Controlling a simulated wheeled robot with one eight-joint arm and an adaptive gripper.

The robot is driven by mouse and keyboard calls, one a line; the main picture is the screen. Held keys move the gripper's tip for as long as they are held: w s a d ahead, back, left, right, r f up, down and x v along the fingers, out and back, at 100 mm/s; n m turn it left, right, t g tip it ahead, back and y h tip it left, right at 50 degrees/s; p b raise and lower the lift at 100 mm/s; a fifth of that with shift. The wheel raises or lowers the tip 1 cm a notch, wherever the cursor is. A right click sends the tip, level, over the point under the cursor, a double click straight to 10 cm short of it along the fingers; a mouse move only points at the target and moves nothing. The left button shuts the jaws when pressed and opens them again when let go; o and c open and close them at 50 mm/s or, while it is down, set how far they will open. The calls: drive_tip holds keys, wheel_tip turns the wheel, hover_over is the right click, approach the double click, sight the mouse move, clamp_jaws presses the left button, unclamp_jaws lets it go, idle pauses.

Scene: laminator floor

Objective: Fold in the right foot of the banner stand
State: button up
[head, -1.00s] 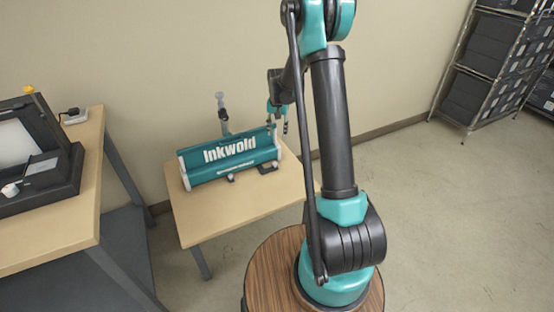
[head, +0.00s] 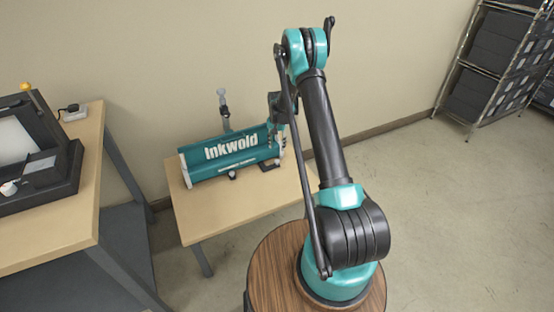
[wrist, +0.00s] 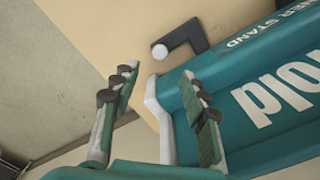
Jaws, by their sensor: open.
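The teal banner stand (head: 230,152) with white "Inkwold" lettering lies on a small wooden table. Its right foot (head: 270,165) shows as a dark piece at its front right. In the wrist view the foot (wrist: 186,38) is a black L-shape sticking out from the stand over the tabletop, with a white round knob (wrist: 160,51) at its corner end. My gripper (wrist: 158,72) is open and empty, its fingers apart on both sides of the stand's white end cap (wrist: 158,118). In the head view my gripper (head: 273,138) is at the stand's right end, partly hidden.
The small table (head: 245,200) has bare room in front of the stand. A bench (head: 85,190) with a dark machine (head: 40,150) stands left. A clamp-like post (head: 223,108) rises behind the stand. Shelving (head: 490,65) is at the far right.

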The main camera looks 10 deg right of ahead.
sight(277, 160)
wheel_tip(277, 160, down, 10)
drive_tip(key=shift+r, duration=0.25)
clamp_jaws()
idle(0.4)
